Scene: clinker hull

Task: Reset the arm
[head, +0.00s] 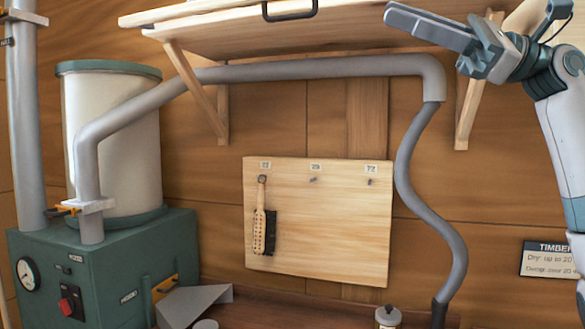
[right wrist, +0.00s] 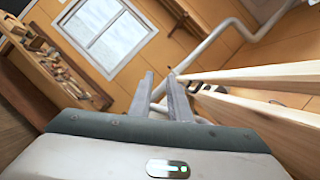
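My right arm comes in from the upper right of the head view. Its gripper (head: 394,14) is raised high, in front of the wooden shelf, with its fingers pointing left. In the right wrist view the two fingers (right wrist: 158,78) stand apart with a gap between them, and nothing shows held there. The grey pipe is seen behind the gap. My left gripper is in neither view.
A wooden shelf (head: 350,38) with brackets is close to my right gripper. Below are a grey pipe (head: 300,68), a pegboard (head: 330,225) with a hanging brush (head: 263,228), and a green machine (head: 110,265) at left.

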